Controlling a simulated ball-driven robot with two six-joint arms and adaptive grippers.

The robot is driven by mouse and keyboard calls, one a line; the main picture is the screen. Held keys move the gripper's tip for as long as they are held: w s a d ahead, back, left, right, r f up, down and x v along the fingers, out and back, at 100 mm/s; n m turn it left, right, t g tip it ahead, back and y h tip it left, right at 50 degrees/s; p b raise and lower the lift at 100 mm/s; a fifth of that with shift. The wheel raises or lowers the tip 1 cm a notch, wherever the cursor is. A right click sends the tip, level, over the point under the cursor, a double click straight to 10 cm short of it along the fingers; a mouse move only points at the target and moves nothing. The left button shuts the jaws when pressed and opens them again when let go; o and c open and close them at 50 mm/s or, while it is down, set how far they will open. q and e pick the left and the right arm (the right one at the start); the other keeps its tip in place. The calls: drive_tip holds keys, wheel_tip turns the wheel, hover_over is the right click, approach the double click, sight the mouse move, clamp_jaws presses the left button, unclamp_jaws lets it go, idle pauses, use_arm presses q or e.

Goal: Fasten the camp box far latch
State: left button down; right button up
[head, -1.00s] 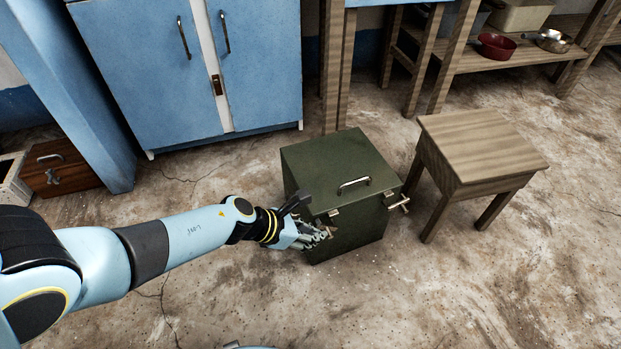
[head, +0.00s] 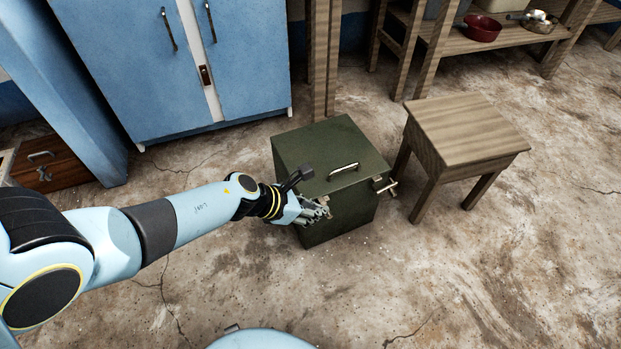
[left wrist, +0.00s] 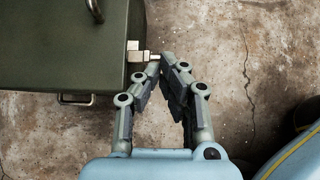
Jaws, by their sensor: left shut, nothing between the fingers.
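The dark green camp box (head: 335,150) stands on the floor with its lid down and a metal handle on top. In the left wrist view the box (left wrist: 60,50) fills the upper left. A pale latch (left wrist: 139,55) juts from its edge, with its bar end right by my fingertips (left wrist: 165,60). I cannot tell whether they touch. My right gripper is out of view.
A wooden stool (head: 465,130) stands close to the right of the box. A blue cabinet (head: 150,70) is behind on the left, and a wooden shelf (head: 480,55) with a red pot is behind on the right. The floor in front is clear.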

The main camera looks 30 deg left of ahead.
use_arm(q)
drive_tip(key=shift+r+p, duration=0.3)
drive_tip(key=shift+r, duration=0.15)
drive_tip(key=shift+s, duration=0.1)
drive_tip(key=v, duration=1.1)
drive_tip(key=shift+s+a+r, duration=0.2)
drive_tip(key=shift+r, duration=0.1)
